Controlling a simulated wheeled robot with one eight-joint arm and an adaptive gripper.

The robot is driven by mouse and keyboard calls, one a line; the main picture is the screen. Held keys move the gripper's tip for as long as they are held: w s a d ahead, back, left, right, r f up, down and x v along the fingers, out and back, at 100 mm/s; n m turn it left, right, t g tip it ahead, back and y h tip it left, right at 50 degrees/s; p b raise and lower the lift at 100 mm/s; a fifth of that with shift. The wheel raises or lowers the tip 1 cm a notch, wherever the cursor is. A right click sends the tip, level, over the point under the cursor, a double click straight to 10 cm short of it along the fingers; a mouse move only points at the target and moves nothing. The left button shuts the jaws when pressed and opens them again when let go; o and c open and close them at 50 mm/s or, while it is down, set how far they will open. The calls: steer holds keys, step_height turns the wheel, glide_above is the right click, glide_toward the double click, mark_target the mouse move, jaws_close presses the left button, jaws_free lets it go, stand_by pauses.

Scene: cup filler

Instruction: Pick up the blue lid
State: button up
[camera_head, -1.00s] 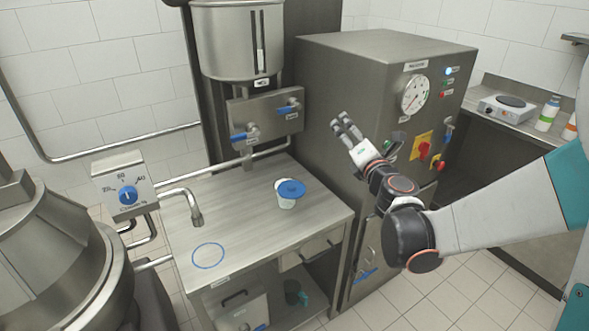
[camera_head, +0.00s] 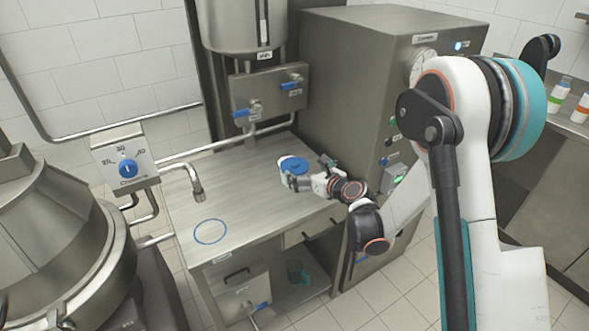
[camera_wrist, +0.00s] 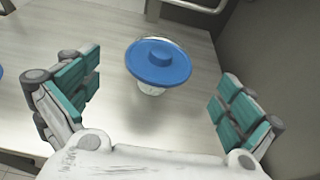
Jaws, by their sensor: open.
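The blue lid (camera_head: 293,164) is a round disc with a raised knob. It sits on a white cup on the metal table (camera_head: 250,205). In the wrist view the lid (camera_wrist: 158,62) is in the upper middle, with a little of the cup (camera_wrist: 151,89) showing below it. My gripper (camera_head: 308,173) is at the lid's right side in the head view. In the wrist view its teal-padded fingers (camera_wrist: 158,105) are wide apart and empty, with the lid ahead of the gap between them. I cannot tell whether a finger touches the lid.
A blue ring mark (camera_head: 210,231) is on the table's front left. A spout (camera_head: 197,190) hangs over the left side. Valves with blue handles (camera_head: 243,113) are behind the table, and a steel machine (camera_head: 352,95) stands close on the right.

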mark_target(297, 167)
steer(key=shift+x, duration=1.55)
steer(key=b+x, duration=0.1)
steer(key=x, duration=0.1)
steer(key=b+x, duration=0.1)
steer(key=x, duration=0.2)
steer(key=shift+d+f+b, duration=0.1)
steer(key=shift+f+b, duration=0.25)
steer(key=shift+r, duration=0.1)
steer(key=shift+c, duration=0.6)
steer(key=c, duration=0.5)
steer(key=shift+c, duration=0.3)
